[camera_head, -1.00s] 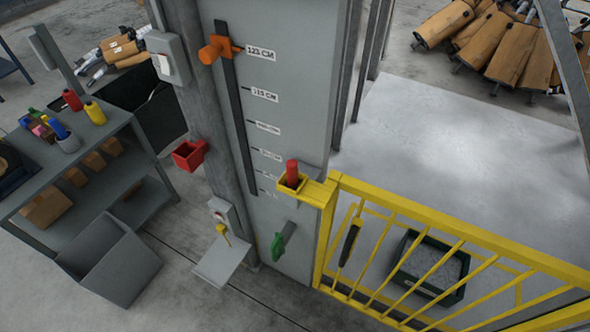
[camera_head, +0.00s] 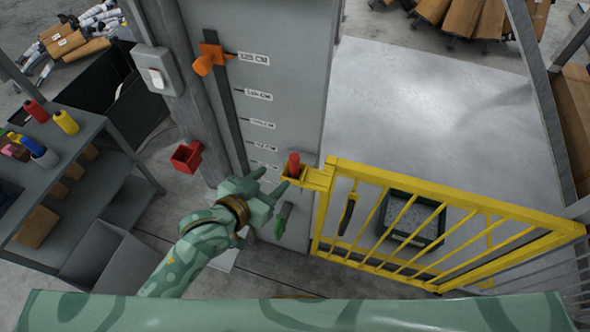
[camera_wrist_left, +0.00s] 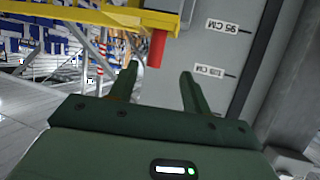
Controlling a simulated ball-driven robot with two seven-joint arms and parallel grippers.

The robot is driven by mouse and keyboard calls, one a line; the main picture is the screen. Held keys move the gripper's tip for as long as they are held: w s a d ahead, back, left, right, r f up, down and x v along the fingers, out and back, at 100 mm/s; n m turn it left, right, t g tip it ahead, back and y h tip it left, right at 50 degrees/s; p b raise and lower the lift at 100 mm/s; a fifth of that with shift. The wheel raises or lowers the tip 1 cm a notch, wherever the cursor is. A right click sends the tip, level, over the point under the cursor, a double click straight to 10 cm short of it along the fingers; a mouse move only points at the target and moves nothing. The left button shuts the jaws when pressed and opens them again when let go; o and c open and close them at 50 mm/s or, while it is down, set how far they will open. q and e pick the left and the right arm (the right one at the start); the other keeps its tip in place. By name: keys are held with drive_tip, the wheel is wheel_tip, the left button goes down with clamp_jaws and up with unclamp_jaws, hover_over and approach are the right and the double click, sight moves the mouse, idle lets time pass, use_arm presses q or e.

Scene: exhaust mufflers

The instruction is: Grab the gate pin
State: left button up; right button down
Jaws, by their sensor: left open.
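The gate pin (camera_head: 294,164) is red and stands in the yellow bracket (camera_head: 318,178) at the post end of the yellow gate. My left gripper (camera_head: 271,181) is open and empty, just left of and near the pin in the head view. In the left wrist view, the red pin (camera_wrist_left: 156,48) juts from the yellow bracket (camera_wrist_left: 140,16). It lies ahead of the left gripper (camera_wrist_left: 160,71), in line with the gap between the open fingers. I cannot tell whether they touch it. My right gripper is not in view.
The yellow gate (camera_head: 440,215) extends right from the grey post panel (camera_head: 285,60). An orange handle (camera_head: 211,58) sits in the panel's slot. A red holder (camera_head: 187,156) and a green handle (camera_head: 283,220) are close to my left arm. A shelf (camera_head: 90,165) stands at left.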

sight(291, 165)
use_arm(q)
drive_tip(key=x, duration=0.5)
drive_tip(key=b+x, duration=0.1)
drive_tip(key=x, duration=0.4)
drive_tip(key=shift+s+d+r, duration=0.15)
drive_tip(key=shift+d+r, duration=0.1)
drive_tip(key=shift+d, duration=0.05)
drive_tip(key=shift+r, duration=0.1)
clamp_jaws()
